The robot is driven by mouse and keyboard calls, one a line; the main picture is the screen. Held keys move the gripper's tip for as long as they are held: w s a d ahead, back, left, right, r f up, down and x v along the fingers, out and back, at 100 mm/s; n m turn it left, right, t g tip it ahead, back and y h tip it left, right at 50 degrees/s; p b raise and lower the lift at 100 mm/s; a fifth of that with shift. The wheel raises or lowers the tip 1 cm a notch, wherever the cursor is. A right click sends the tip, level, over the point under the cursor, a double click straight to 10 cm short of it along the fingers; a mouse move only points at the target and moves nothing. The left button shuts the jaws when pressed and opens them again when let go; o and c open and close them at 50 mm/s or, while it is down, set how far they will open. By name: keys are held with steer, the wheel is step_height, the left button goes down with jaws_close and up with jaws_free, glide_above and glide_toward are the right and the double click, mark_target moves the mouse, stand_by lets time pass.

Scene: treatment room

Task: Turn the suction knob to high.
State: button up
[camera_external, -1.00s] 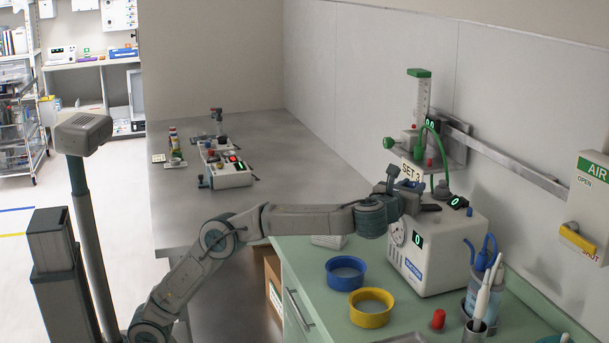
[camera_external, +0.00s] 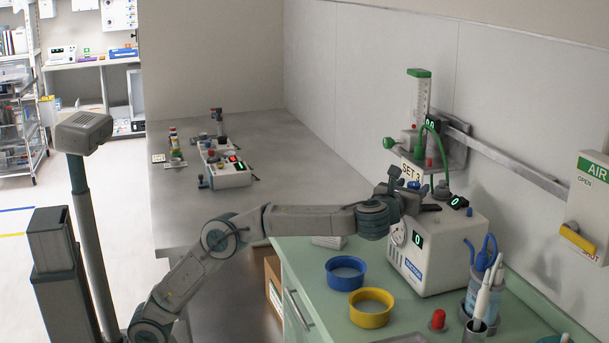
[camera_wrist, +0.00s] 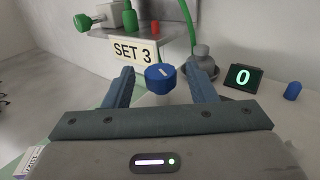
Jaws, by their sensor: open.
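The suction unit (camera_external: 450,255) is a white box on the green counter, with a green 0 on its front. A blue knob (camera_wrist: 160,77) with a white mark on top shows in the wrist view, beyond and between my fingertips. A small black display (camera_wrist: 243,78) to its right reads a green 0. My gripper (camera_wrist: 162,69) is open, with one finger on each side of the knob in the picture; I see no contact. In the external view my gripper (camera_external: 428,207) is over the unit's top, and its wrist hides part of the unit.
A SET 3 sign (camera_wrist: 135,53) and a shelf with a green hose (camera_external: 446,160) stand close behind the knob. A small blue peg (camera_wrist: 292,91) is right of the display.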

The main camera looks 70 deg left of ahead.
steer(key=v, duration=1.3)
steer(key=shift+s+d, duration=0.15)
steer(key=shift+s, duration=0.05)
steer(key=w+d+r+m+t+h+p, duration=0.1)
steer(key=w+d+r+m+h+p, duration=0.4)
steer(key=m, duration=0.4)
steer(key=w+d+r+m+t+h+p, duration=0.2)
steer(key=w+r+m+h+p, duration=0.2)
steer(key=r+m+h+p, duration=0.4)
steer(key=w+d+r+m+t+h+p, duration=0.1)
steer(key=w+d+r+m+h+p, duration=0.4)
steer(key=m, duration=0.6)
steer(key=s+a+f+m+g+y+p, duration=0.2)
steer(key=s+a+m+g+y+p, duration=0.2)
steer(key=a+m+g+p, duration=0.4)
steer(key=s+a+f+m+g+y+p, duration=0.1)
steer(key=s+a+m+g+y+p, duration=0.4)
steer(key=a+p, duration=0.6)
steer(key=shift+n+g+h, duration=0.3)
steer(key=shift+g+h, duration=0.1)
steer(key=shift+g, duration=0.1)
steer(key=x, duration=0.5)
steer(key=w+x, duration=0.1)
steer(key=x, duration=0.8)
steer(key=shift+w+a+p, duration=0.3)
steer(key=shift+a, duration=0.05)
